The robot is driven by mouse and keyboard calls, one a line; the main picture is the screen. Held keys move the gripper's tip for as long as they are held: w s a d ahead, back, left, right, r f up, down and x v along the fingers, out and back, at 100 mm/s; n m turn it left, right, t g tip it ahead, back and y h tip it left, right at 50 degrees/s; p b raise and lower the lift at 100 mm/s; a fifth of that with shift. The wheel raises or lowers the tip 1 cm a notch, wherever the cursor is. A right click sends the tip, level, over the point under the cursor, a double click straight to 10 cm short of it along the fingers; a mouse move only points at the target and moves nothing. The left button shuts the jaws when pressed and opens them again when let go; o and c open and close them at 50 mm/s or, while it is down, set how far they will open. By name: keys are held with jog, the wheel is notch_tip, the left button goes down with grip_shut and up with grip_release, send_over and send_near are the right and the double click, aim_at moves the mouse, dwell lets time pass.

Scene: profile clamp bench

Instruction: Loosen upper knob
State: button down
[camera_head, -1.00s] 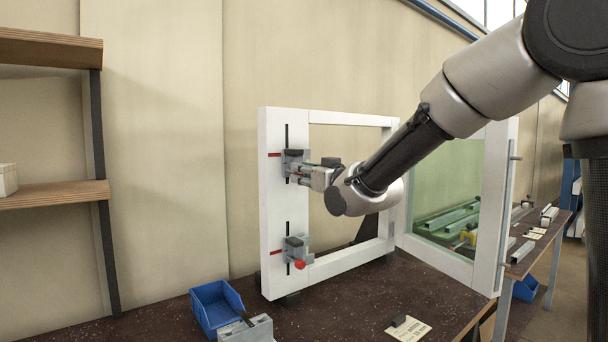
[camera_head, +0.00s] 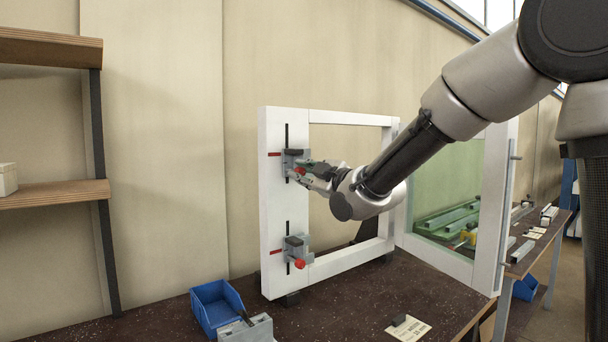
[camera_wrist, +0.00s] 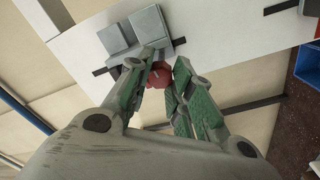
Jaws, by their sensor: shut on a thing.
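The upper clamp (camera_head: 291,158) is a grey block on the left post of the white frame (camera_head: 269,215), beside a black slot and a red mark. Its red knob (camera_wrist: 160,74) shows between my fingertips in the wrist view. My gripper (camera_head: 304,171) is at this clamp and shut on the upper knob, with its green-padded fingers (camera_wrist: 190,85) on either side of it. The fingers hide part of the knob. The lower clamp (camera_head: 294,247) has a red knob (camera_head: 300,264) in plain view, and my gripper is well above it.
A blue bin (camera_head: 213,306) and a loose grey clamp part (camera_head: 247,329) lie on the dark bench at the front. A paper label (camera_head: 408,328) lies to the right. A glass door (camera_head: 447,200) stands open at right. A wooden shelf (camera_head: 50,193) is at left.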

jog(key=shift+n, duration=1.2)
jog(key=c, duration=1.2)
grip_release()
jog(key=shift+c, duration=0.2)
jog(key=v, duration=1.2)
jog(key=shift+d, duration=0.1)
